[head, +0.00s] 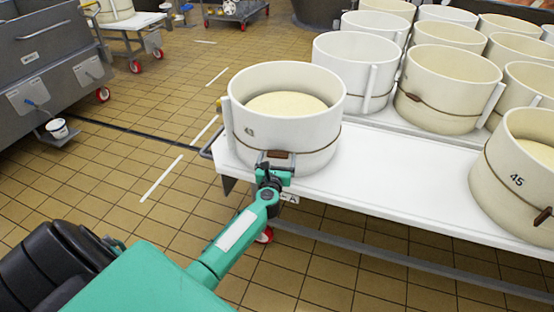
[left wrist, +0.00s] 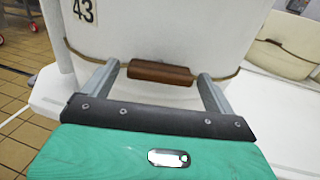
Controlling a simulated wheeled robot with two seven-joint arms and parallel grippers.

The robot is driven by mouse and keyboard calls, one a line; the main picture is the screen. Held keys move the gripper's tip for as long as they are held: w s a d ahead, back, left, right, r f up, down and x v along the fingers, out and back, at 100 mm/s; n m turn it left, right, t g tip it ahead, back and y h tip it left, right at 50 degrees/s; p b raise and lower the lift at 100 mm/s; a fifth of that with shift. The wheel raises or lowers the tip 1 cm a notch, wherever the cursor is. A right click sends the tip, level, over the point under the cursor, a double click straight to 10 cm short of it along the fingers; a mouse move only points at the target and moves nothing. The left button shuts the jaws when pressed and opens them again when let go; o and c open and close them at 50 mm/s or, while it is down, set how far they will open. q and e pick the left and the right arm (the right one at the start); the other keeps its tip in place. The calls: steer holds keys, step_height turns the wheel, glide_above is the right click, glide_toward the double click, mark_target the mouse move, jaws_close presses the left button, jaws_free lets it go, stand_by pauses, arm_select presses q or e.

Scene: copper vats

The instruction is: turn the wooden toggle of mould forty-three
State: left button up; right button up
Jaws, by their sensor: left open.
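Mould forty-three (head: 300,130) is a white round hoop at the left end of the white table, with a cream-coloured mass inside. Its label 43 (left wrist: 84,10) shows in the left wrist view. The brown wooden toggle (left wrist: 160,72) lies roughly level on the cord round the lower wall; it also shows in the head view (head: 278,154). My left gripper (head: 274,167) is open at the mould's front. In the left wrist view its two grey fingers (left wrist: 160,78) stand on either side of the toggle, with gaps at both ends. My right gripper is not in view.
The white table (head: 400,170) is bare between mould forty-three and mould 45 (head: 515,190) at the right. Several more moulds (head: 445,85) stand behind. A grey metal vat (head: 45,60) is at the left; the tiled floor between is mostly clear.

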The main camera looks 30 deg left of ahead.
arm_select(q)
steer(key=c, duration=1)
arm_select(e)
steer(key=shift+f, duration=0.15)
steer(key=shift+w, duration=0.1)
arm_select(q)
steer(key=m+p, duration=0.2)
steer(key=m, duration=0.2)
steer(key=m+p, duration=0.3)
steer(key=m, duration=0.1)
steer(key=shift+a+r, duration=0.1)
steer(key=shift+r, duration=0.1)
steer(key=m+p, duration=0.3)
steer(key=m, duration=0.5)
steer(key=shift+s+p, duration=0.1)
steer(key=shift+p, duration=0.2)
steer(key=shift+m+p, duration=0.35)
steer(key=shift+m, duration=0.65)
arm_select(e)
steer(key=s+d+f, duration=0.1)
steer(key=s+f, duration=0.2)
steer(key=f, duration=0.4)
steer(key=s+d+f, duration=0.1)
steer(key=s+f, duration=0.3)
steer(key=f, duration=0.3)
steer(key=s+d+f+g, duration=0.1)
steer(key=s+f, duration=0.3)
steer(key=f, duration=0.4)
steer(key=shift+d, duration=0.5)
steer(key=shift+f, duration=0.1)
